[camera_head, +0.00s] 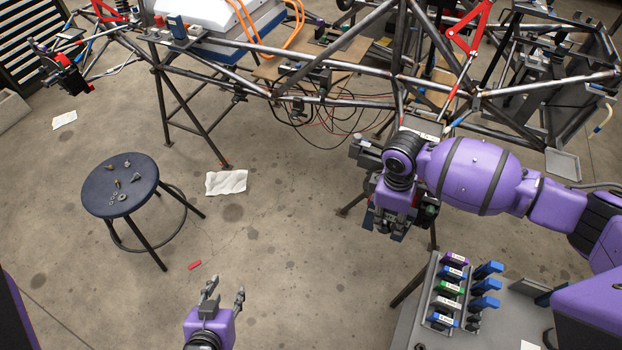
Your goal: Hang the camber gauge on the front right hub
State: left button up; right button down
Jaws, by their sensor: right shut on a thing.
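My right gripper (392,228) points down beside the chassis frame and is shut on a dark piece (429,211) with a green patch. It is probably the camber gauge, but the gripper and wrist hide most of it. My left gripper (226,293) is low in the view, with its fingers apart and nothing between them. The tube chassis (350,103) stretches across the top of the view. A hub-like red and black part (68,76) sits at its far left end. I cannot tell which part is the front right hub.
A grey bench (507,312) at lower right holds a rack (432,289) of colored labeled pieces. A dark round stool (119,186) with small metal parts stands at left. A white paper (226,183) lies on the floor. Open floor lies between stool and bench.

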jog(key=shift+f, duration=0.4)
pick_arm(q)
jog(key=shift+s+a+f, duration=0.15)
jog(key=shift+s+f, duration=0.1)
jog(key=shift+s, duration=0.05)
pick_arm(e)
jog(key=shift+r, duration=0.6)
jog(key=shift+r+p, duration=0.35)
jog(key=shift+r, duration=0.15)
pick_arm(q)
jog(key=shift+w+d+r, duration=0.25)
jog(key=shift+w+r, duration=0.75)
jog(key=shift+w, duration=0.1)
jog(key=shift+s+f, duration=0.1)
jog(key=shift+s, duration=0.05)
jog(key=shift+s+a+f, duration=0.15)
jog(key=shift+s+a, duration=0.05)
jog(key=shift+s, duration=0.1)
jog(key=shift+w, duration=0.15)
